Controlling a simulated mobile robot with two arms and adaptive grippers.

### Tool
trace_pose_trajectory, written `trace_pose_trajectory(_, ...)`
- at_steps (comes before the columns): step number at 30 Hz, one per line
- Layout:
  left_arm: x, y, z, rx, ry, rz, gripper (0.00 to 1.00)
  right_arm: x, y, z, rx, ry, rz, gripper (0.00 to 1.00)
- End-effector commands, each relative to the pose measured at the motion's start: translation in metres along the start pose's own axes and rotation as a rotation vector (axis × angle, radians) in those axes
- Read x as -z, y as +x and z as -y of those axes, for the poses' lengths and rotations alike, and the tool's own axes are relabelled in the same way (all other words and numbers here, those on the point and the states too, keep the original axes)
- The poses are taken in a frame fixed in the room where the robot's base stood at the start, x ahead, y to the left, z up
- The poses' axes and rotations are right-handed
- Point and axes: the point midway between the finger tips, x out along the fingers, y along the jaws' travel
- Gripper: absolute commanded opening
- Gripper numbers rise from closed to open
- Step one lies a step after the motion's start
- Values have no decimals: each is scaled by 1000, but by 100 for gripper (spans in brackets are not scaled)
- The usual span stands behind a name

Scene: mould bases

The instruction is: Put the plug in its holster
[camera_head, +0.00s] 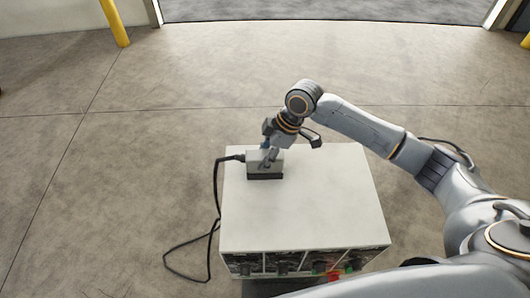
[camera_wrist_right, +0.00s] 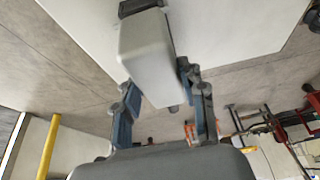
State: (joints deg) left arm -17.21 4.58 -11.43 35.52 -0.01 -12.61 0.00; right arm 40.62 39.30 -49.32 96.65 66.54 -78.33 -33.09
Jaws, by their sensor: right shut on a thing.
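The plug (camera_head: 264,161) is a pale grey block with a black cable leaving its left side. It is over the far left part of a white cabinet's top. My right gripper (camera_head: 267,153) is shut on it from above. In the right wrist view, the plug (camera_wrist_right: 147,58) sits between the two blue-grey fingers of the right gripper (camera_wrist_right: 156,80). A dark part (camera_head: 265,176) shows at the plug's lower edge. I cannot tell whether it is the plug's own end or a holster. No separate holster is clearly visible. My left gripper is out of view.
The white cabinet (camera_head: 310,210) has a bare top to the right and front of the plug. Its front carries dark panels with red and green parts. The black cable (camera_head: 215,205) loops down to the concrete floor at left. A yellow post (camera_head: 115,22) stands far off.

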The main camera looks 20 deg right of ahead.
Motion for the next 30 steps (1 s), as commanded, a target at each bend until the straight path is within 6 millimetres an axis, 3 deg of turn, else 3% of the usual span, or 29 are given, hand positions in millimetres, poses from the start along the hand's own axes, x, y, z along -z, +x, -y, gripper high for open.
trace_pose_trajectory(26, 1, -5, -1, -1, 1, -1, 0, -2, 6, -1, -1, 0, -2, 0)
trace_pose_trajectory(27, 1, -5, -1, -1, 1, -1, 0, -2, 6, 0, -1, 0, -2, 47)
trace_pose_trajectory(30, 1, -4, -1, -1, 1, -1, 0, -2, 6, 0, -1, 0, -1, 67)
